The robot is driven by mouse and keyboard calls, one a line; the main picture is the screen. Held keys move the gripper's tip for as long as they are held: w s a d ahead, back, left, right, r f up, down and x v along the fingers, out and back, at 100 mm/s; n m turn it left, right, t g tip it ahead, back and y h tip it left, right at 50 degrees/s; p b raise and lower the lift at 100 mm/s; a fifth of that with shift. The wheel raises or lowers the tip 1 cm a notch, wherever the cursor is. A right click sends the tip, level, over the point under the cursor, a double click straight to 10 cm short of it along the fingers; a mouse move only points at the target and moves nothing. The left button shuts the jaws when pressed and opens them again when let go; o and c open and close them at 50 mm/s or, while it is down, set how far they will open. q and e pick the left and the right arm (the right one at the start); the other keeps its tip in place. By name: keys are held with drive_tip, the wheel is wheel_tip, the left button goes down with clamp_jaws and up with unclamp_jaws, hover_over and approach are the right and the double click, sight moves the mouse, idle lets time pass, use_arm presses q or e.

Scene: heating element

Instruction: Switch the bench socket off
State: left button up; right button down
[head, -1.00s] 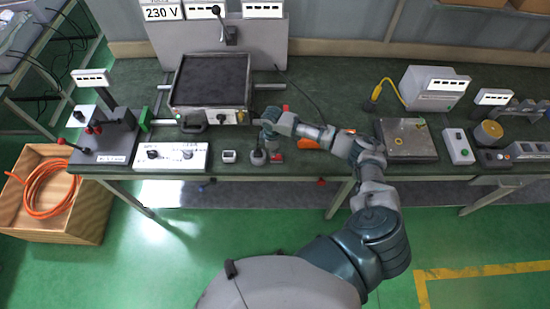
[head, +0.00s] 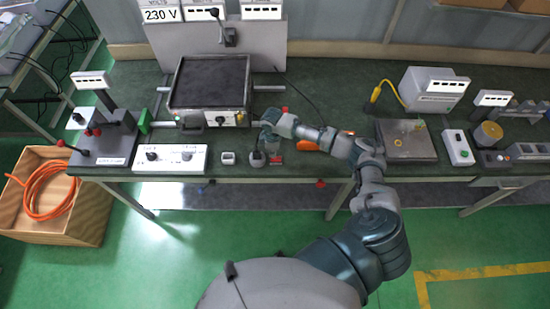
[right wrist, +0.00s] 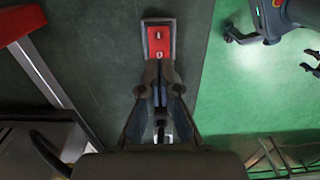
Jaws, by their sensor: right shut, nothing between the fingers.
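A small box with a red rocker switch marked I and O (right wrist: 159,41) lies ahead of my fingertips in the right wrist view. The red also shows at the bench's front edge in the head view (head: 276,159). My right gripper (right wrist: 161,88) is shut and empty, its tips at the near end of the switch box; I cannot tell whether they touch. In the head view the right gripper (head: 268,142) points down, small and partly blended with the things around it. A grey socket-like piece (head: 257,159) stands just left of the red switch. My left gripper is not in view.
A hot plate (head: 210,82) stands behind and left of the gripper. A white control box (head: 170,159) and a small white meter (head: 228,158) are at left. An orange object (head: 306,145) lies under my right forearm. A metal plate (head: 405,140) is at right.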

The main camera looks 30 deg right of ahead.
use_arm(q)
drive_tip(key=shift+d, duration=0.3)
use_arm(e)
drive_tip(key=shift+d+f, duration=0.1)
drive_tip(key=shift+d, duration=0.2)
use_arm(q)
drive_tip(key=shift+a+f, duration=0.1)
use_arm(e)
drive_tip(key=shift+a+f, duration=0.25)
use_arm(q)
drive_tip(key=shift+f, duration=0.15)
use_arm(e)
drive_tip(key=shift+d+f, duration=0.15)
drive_tip(key=shift+f, duration=0.25)
use_arm(q)
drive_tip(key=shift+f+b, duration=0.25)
drive_tip(key=shift+b, duration=0.25)
use_arm(e)
drive_tip(key=shift+f, duration=0.65)
wheel_tip(320, 180, up, 7)
drive_tip(key=p, duration=0.8)
drive_tip(key=shift+r, duration=0.1)
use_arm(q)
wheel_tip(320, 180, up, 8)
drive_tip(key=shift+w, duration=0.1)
